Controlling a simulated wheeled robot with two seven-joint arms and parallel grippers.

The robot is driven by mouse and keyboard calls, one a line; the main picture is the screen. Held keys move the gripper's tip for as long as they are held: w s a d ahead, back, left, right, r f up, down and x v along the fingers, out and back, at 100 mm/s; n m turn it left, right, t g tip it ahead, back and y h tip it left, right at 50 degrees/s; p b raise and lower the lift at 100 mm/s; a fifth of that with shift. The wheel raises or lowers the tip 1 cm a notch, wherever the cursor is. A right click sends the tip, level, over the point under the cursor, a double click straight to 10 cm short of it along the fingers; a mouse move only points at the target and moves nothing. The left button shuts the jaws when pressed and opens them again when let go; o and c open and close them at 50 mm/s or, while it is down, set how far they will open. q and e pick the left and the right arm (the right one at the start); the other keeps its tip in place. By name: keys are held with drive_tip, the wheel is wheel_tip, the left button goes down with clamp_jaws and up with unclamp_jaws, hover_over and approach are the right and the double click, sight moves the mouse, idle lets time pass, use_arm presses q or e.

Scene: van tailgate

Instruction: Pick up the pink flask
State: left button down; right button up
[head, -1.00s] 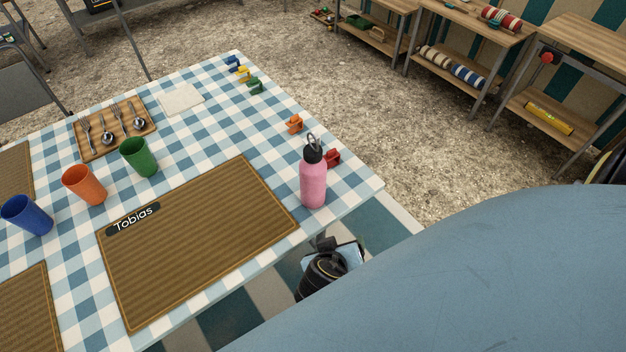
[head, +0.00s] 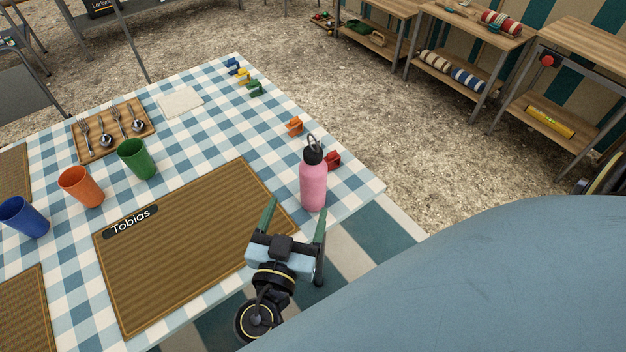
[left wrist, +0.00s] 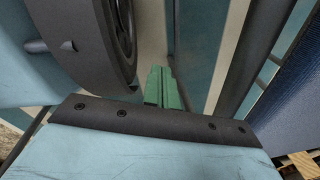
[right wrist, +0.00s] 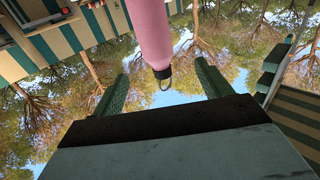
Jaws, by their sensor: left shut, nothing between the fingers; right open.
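The pink flask (head: 313,186) stands upright near the right corner of the checked table, with a black cap and a wire loop on top. My right gripper (head: 296,206) is open at the table's front edge, just in front of the flask and a little to its left, with its fingers pointing toward it. In the right wrist view the flask (right wrist: 151,30) shows between and beyond the open fingers (right wrist: 160,85), apart from them. My left gripper (left wrist: 162,75) shows only in the left wrist view, its green fingers shut together and empty.
A brown placemat (head: 190,250) labelled Tobias lies left of the flask. A red clip (head: 333,161) sits close behind the flask and an orange clip (head: 295,127) lies farther back. Green (head: 138,160), orange (head: 82,188) and blue (head: 25,218) cups stand at the left.

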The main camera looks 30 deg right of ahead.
sight(307, 181)
drive_tip(key=x, duration=0.7)
drive_tip(key=shift+p, duration=0.3)
drive_tip(key=shift+w+d+f, duration=0.1)
drive_tip(key=shift+w+d, duration=0.35)
drive_tip(key=shift+d, duration=0.15)
drive_tip(key=x, duration=0.3)
drive_tip(key=shift+d+f+p, duration=0.2)
drive_tip(key=shift+d+p, duration=0.1)
drive_tip(key=shift+d, duration=0.05)
drive_tip(key=shift+w+d, duration=0.3)
drive_tip(key=shift+w, duration=0.05)
use_arm(q)
drive_tip(key=shift+s+d+r, duration=0.2)
drive_tip(key=shift+d+r, duration=0.4)
drive_tip(key=shift+d, duration=0.35)
use_arm(e)
drive_tip(key=c, duration=1.1)
use_arm(q)
drive_tip(key=shift+a, duration=0.3)
use_arm(e)
drive_tip(key=shift+c, duration=0.6)
